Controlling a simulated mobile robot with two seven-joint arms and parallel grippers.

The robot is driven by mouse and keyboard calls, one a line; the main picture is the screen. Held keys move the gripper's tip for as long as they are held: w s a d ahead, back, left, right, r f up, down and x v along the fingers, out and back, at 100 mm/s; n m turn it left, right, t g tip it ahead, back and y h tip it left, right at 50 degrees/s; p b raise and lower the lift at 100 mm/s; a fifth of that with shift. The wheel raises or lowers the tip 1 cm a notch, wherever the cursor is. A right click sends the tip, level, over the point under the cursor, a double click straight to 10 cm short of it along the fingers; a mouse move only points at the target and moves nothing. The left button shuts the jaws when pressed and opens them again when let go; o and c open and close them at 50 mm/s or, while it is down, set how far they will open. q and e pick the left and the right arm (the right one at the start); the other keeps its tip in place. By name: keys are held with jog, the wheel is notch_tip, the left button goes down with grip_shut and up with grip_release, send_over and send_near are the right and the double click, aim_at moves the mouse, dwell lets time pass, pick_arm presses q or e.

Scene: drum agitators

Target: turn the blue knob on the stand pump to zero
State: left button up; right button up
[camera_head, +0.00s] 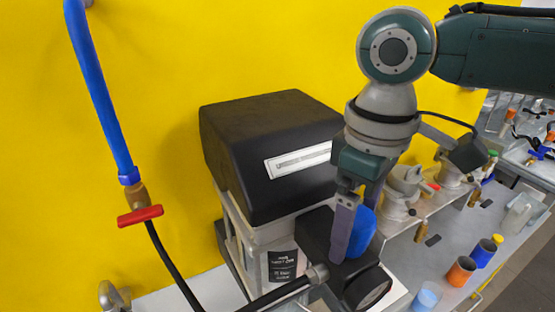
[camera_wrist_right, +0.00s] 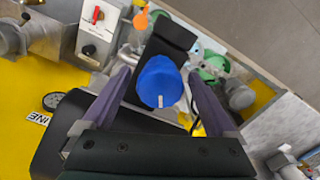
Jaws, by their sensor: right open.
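The stand pump is a black-topped unit (camera_head: 270,150) on a pale stand against the yellow wall. Its blue knob (camera_head: 362,232) is on the black block at its front right, partly hidden by my right gripper (camera_head: 352,235). My right gripper (camera_wrist_right: 165,100) is open, with one finger on either side of the knob and visible gaps to both. My left gripper is not in view.
A blue hose (camera_head: 98,90) with a red valve handle (camera_head: 140,215) hangs on the wall at the left. Orange and blue cups (camera_head: 461,270) stand on the grey bench at the right.

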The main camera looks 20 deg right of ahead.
jog(key=shift+f, duration=0.15)
jog(key=c, duration=1.4)
